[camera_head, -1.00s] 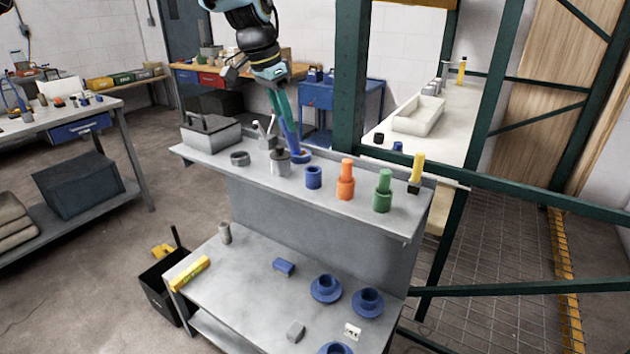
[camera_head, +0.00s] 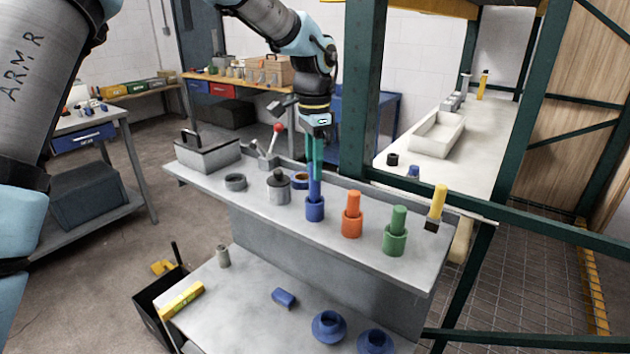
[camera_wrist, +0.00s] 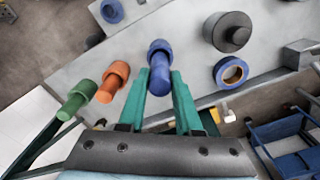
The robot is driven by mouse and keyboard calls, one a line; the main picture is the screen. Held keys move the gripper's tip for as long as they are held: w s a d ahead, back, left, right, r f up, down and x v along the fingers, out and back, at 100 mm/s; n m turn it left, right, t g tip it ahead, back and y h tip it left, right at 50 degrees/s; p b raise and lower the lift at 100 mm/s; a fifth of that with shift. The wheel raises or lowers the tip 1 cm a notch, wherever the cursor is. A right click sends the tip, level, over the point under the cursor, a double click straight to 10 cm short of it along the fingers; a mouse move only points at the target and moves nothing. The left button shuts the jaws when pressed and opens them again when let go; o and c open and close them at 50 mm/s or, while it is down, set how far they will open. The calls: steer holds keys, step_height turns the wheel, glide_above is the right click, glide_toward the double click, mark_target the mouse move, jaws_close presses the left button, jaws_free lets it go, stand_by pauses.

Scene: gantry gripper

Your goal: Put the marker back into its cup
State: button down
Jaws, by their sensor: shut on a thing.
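My gripper (camera_head: 315,170) is shut on the blue marker (camera_head: 315,187), which stands upright under the green fingers. In the wrist view the blue marker (camera_wrist: 159,77) lies between the two fingertips. The blue cup (camera_head: 315,210) is straight below it on the shelf, and it also shows in the wrist view (camera_wrist: 160,46). The marker's lower end meets the cup's mouth; how deep it sits inside I cannot tell. To the right, an orange marker (camera_head: 353,202) stands in an orange cup (camera_head: 352,226), and a green marker (camera_head: 398,217) stands in a green cup (camera_head: 395,240).
A blue tape ring (camera_head: 300,180), a grey lidded pot (camera_head: 278,188) and a grey ring (camera_head: 235,182) stand left of the blue cup. A yellow-handled brush (camera_head: 437,205) is at the shelf's right end. A green post (camera_head: 360,100) rises close behind.

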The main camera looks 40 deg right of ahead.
mark_target(314, 198)
steer(key=shift+f+p, duration=0.65)
steer(key=shift+f, duration=1.5)
steer(key=c, duration=0.6)
jaws_free()
steer(key=shift+r, duration=0.1)
step_height(314, 198, up, 12)
steer(key=b, duration=0.3)
steer(key=w+a+f+n, duration=0.2)
steer(key=w+a+n, duration=0.15)
steer(key=a, duration=0.55)
steer(key=w+a+f+n, duration=0.3)
steer(key=w+a, duration=0.1)
steer(key=a, duration=0.5)
steer(key=w+a+f+n, duration=0.2)
steer(key=w+a+n, duration=0.2)
steer(key=a, duration=0.5)
steer(key=s+a+f+n, duration=0.1)
steer(key=s+a+n, duration=0.1)
steer(key=a, duration=0.5)
steer(key=s+a+f+n+t, duration=0.1)
steer(key=s+a+f+n, duration=0.1)
steer(key=a, duration=0.5)
steer(key=s+a+f+n, duration=0.2)
steer(key=s+a+n, duration=0.1)
steer(key=a+n, duration=0.3)
steer(key=shift+s+a+f+t, duration=0.25)
steer(key=shift+s+a+t, duration=0.05)
steer(key=shift+a, duration=0.7)
